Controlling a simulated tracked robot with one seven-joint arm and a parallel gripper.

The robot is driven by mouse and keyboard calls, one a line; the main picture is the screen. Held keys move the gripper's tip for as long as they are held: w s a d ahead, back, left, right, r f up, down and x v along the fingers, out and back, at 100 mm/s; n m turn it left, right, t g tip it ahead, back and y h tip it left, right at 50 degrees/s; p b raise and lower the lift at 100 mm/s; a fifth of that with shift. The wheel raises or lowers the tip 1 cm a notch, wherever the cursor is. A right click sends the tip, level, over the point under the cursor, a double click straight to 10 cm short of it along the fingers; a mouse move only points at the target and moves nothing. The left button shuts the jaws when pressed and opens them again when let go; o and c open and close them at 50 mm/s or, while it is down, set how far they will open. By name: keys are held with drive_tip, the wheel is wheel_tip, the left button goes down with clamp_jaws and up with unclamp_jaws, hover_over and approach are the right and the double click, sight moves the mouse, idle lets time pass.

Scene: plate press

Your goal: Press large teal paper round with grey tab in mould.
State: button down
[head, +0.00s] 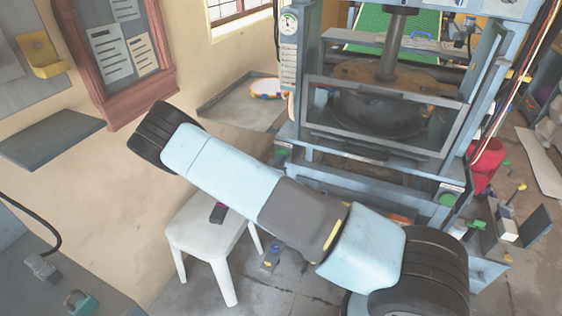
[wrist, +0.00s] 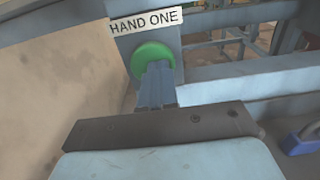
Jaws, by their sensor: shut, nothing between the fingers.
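The press (head: 462,100) stands at the centre right in the head view, with its ram (head: 390,58) above a dark rounded mould (head: 375,112) behind a barred guard frame (head: 315,115). I cannot make out a teal paper round with a grey tab. In the wrist view, my gripper (wrist: 157,72) is shut and empty, its fingertips in front of a green button (wrist: 150,55) below a "HAND ONE" label (wrist: 147,20). They overlap the button; I cannot tell whether they touch. My gripper is hidden in the head view. Another green button (head: 447,198) is on the press's right front.
A white stool (head: 200,235) stands left of the press. A wall shelf (head: 228,105) holds a round, colourful-rimmed thing (head: 268,88). A red container (head: 487,165) and small clutter are at the right. A blue padlock (wrist: 303,138) shows at right in the wrist view.

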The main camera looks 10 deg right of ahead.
drive_tip(key=v, duration=1.3)
drive_tip(key=shift+s+a, duration=0.25)
drive_tip(key=shift+s, duration=0.05)
drive_tip(key=s+d+r+m+g+h, duration=0.1)
drive_tip(key=s+d+r+m+g, duration=0.3)
drive_tip(key=d+r+m+g, duration=0.7)
drive_tip(key=s+d+r+m+g, duration=0.35)
drive_tip(key=d+r+m, duration=0.4)
drive_tip(key=r, duration=0.65)
drive_tip(key=s+d+r+m+t+y, duration=0.1)
drive_tip(key=s+r+m+y, duration=0.4)
drive_tip(key=s+r, duration=0.5)
drive_tip(key=s+d+r+m+t+y, duration=0.1)
drive_tip(key=s+r+m+t+y, duration=0.2)
drive_tip(key=s+r+m, duration=0.3)
drive_tip(key=s+r+y, duration=0.1)
drive_tip(key=s+r, duration=0.3)
drive_tip(key=s, duration=0.2)
drive_tip(key=shift+s+r+m+y, duration=0.15)
drive_tip(key=shift+r+m+y, duration=0.1)
drive_tip(key=shift+m+y, duration=0.15)
